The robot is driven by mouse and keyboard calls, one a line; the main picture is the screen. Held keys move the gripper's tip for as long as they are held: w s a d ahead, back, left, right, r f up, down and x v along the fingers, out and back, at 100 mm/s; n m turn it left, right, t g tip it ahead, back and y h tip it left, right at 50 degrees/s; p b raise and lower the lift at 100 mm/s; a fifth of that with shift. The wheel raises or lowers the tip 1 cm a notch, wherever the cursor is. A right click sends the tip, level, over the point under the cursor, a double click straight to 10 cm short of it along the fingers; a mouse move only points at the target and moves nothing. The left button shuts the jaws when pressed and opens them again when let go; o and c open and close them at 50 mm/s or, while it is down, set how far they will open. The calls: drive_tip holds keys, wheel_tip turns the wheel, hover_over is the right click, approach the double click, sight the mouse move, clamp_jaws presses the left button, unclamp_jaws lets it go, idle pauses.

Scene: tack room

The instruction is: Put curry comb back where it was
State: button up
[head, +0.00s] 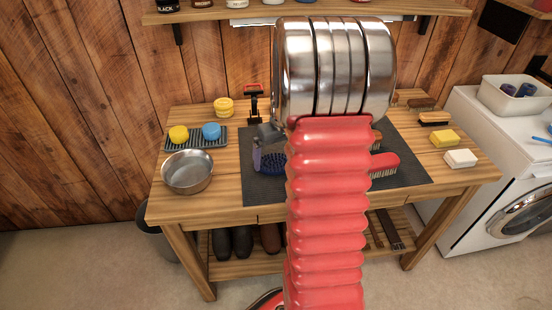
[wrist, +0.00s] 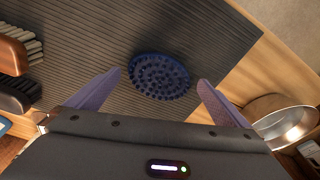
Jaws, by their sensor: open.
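The curry comb is the blue oval with short nubs (wrist: 159,76); it lies on the dark ribbed mat (wrist: 110,30). In the head view the comb (head: 271,164) shows near the mat's (head: 262,190) left side, partly hidden by my arm. My gripper (wrist: 162,82) is open, with its two purple fingers apart on either side of the comb in the wrist view. I see nothing between the fingers that they touch. In the head view one finger of my gripper (head: 257,160) shows just left of the comb.
A metal bowl (head: 188,172) and a grey tray (head: 197,146) with a yellow and a blue sponge stand left of the mat. A red brush (head: 384,164) lies right of my arm. Yellow and white blocks (head: 461,158) are at the table's right.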

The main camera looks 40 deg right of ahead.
wheel_tip(320, 180, up, 11)
drive_tip(key=s, duration=0.1)
drive_tip(key=shift+s+a, duration=0.15)
drive_tip(key=shift+s, duration=0.2)
idle(0.6)
drive_tip(key=s+a+r+n+t, duration=0.1)
drive_tip(key=s+a+r, duration=0.1)
drive_tip(key=a, duration=0.6)
drive_tip(key=s+a+r+t, duration=0.1)
drive_tip(key=s+a+r, duration=0.2)
drive_tip(key=a, duration=0.5)
drive_tip(key=s+a+r+n+t, duration=0.1)
drive_tip(key=s+a+r, duration=0.1)
drive_tip(key=a, duration=0.7)
drive_tip(key=s+a+n, duration=0.1)
drive_tip(key=s+a, duration=0.5)
drive_tip(key=shift+s+a+f+t, duration=0.3)
drive_tip(key=shift+s+f+t, duration=0.05)
drive_tip(key=shift+f+t, duration=0.1)
